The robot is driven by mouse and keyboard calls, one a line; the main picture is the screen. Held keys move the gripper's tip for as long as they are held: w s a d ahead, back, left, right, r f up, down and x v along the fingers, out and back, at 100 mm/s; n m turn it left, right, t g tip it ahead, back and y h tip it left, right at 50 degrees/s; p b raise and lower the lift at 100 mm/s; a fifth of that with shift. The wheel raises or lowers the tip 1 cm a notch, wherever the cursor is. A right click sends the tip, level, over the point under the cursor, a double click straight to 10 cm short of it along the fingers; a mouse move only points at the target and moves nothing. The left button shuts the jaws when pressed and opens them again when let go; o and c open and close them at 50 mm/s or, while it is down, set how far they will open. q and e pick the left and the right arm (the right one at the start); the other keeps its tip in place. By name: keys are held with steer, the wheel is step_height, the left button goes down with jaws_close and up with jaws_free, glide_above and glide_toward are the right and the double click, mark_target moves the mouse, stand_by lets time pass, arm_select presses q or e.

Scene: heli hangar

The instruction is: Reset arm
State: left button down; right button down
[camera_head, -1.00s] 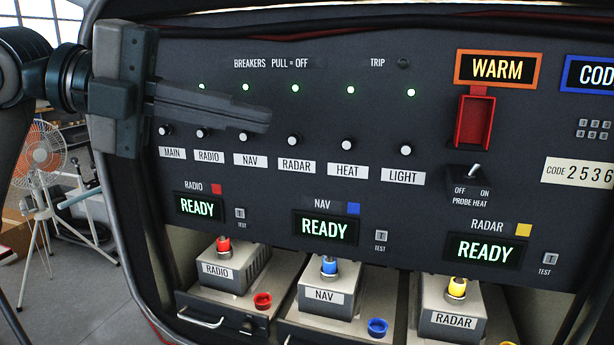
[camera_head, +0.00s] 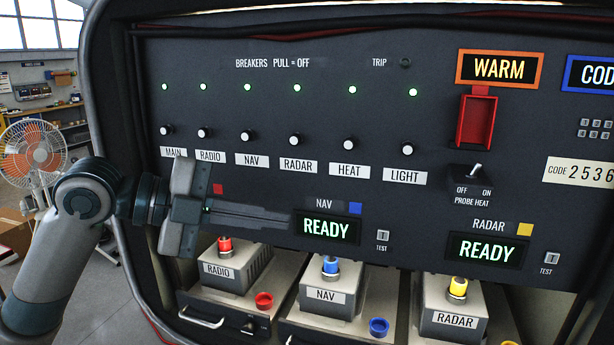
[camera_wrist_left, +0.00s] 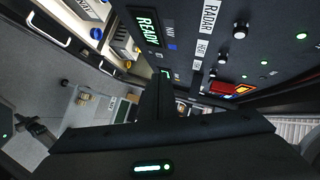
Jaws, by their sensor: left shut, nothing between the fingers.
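My left gripper (camera_head: 290,220) comes in from the left in the head view, its shut fingers pointing right across the lower left of the dark panel (camera_head: 310,110). Nothing is between the fingers. It hides the radio display and its test switch; the fingertips lie just left of the NAV display (camera_head: 326,227) in the picture. Whether they touch the panel I cannot tell. In the left wrist view the shut fingers (camera_wrist_left: 158,85) point toward the tilted panel, with the READY display (camera_wrist_left: 148,28) beside them.
A row of breaker knobs (camera_head: 295,140) with green lights sits above my gripper. Below are the radio box (camera_head: 220,270), NAV box (camera_head: 322,297) and radar box (camera_head: 450,318) on trays. A red switch guard (camera_head: 478,118) is raised at right. A fan (camera_head: 30,155) stands at left.

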arm_select(q)
steer(key=s+a+f+n+t+y, duration=0.1)
steer(key=s+a+f+n+y, duration=0.15)
steer(key=f+n, duration=0.95)
steer(key=s+a+f+n+t+y, duration=0.1)
steer(key=f+n+t+y, duration=0.15)
steer(key=f, duration=2.05)
steer(key=s+a+f+n+g+y, duration=0.2)
steer(key=s+a+f+n+y, duration=0.35)
steer(key=s+f, duration=0.6)
steer(key=s+a+f+n+g+y, duration=0.3)
steer(key=s+a+f+n, duration=0.5)
steer(key=s, duration=0.7)
step_height(320, 180, down, 29)
steer(key=m, duration=0.1)
steer(key=s+a+f+g, duration=0.2)
steer(key=s+a+f, duration=0.1)
steer(key=s+f, duration=1.5)
steer(key=shift+s, duration=0.4)
